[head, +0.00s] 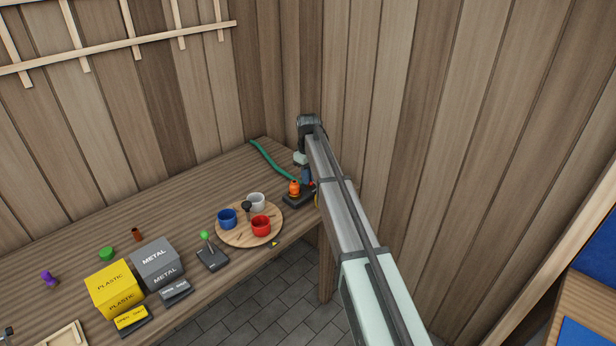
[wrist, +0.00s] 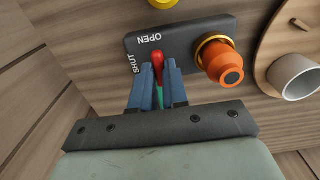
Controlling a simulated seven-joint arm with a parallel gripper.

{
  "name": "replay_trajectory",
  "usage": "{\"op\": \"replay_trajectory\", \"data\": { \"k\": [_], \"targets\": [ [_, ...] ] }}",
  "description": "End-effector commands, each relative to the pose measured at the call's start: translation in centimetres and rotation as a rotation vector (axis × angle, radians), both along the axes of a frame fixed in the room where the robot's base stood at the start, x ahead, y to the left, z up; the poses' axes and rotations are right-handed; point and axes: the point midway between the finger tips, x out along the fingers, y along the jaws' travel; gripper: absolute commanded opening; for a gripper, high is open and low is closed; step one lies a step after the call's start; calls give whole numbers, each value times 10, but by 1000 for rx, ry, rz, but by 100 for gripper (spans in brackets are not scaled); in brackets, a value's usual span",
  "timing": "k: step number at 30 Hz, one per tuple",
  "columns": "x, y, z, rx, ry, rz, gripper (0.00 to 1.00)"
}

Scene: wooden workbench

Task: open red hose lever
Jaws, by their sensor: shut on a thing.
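The red hose lever (wrist: 157,66) stands on a dark base plate (wrist: 190,38) marked OPEN and SHUT. In the wrist view my gripper (wrist: 158,76) has its blue fingers on both sides of the lever, closed on it. The lever's position between the two marks is hard to judge from this angle. In the head view my gripper (head: 306,179) is over the base at the right end of the bench, and my arm hides much of it. A green hose (head: 272,163) runs along the bench behind the base.
An orange knob (wrist: 225,66) with a yellow collar is on the same base, close to the right finger. A round wooden tray (head: 235,239) with cups stands left of the base. A green-tipped lever (head: 205,237) and METAL (head: 155,263) and PLASTIC (head: 114,288) boxes are farther left. Wooden walls stand close behind.

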Motion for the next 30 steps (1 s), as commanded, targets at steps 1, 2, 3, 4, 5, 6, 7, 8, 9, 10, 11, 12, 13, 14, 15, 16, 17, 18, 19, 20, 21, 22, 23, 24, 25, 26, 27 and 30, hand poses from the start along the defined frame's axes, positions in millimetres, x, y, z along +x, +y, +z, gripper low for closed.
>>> {"op": "replay_trajectory", "data": {
  "k": [1, 2, 3, 4, 5, 6, 7, 8, 9, 10, 11, 12, 13, 14, 15, 16, 17, 18, 19, 20, 21, 22, 23, 24, 25, 26, 27, 30],
  "targets": [
    [0, 0, -1, 0, 1, 8, 0],
    [0, 0, -1, 0, 1, 13, 0],
    [0, 0, -1, 0, 1, 18, 0],
    [0, 0, -1, 0, 1, 21, 0],
    [0, 0, -1, 0, 1, 23, 0],
    [0, 0, -1, 0, 1, 25, 0],
    [0, 0, -1, 0, 1, 26, 0],
    [0, 0, -1, 0, 1, 26, 0],
    [0, 0, -1, 0, 1, 27, 0],
    [0, 0, -1, 0, 1, 27, 0],
    [0, 0, -1, 0, 1, 27, 0],
    [0, 0, -1, 0, 1, 27, 0],
    [0, 0, -1, 0, 1, 27, 0],
    [0, 0, -1, 0, 1, 27, 0],
    [0, 0, -1, 0, 1, 27, 0],
    [0, 0, -1, 0, 1, 27, 0],
    [0, 0, -1, 0, 1, 27, 15],
    [0, 0, -1, 0, 1, 26, 19],
    [0, 0, -1, 0, 1, 26, 21],
    [0, 0, -1, -1, 1, 26, 24],
    [0, 0, -1, -1, 1, 26, 28],
    [0, 0, 0, -1, 1, 26, 31],
    [0, 0, 0, -1, 1, 25, 34],
    [0, 0, 0, -1, 1, 25, 38],
    [0, 0, 0, -1, 1, 25, 39],
    [0, 0, 0, -1, 1, 25, 39],
    [0, 0, 0, 0, 0, 25, 39],
    [0, 0, 0, 0, 0, 25, 39]
  ]
}}
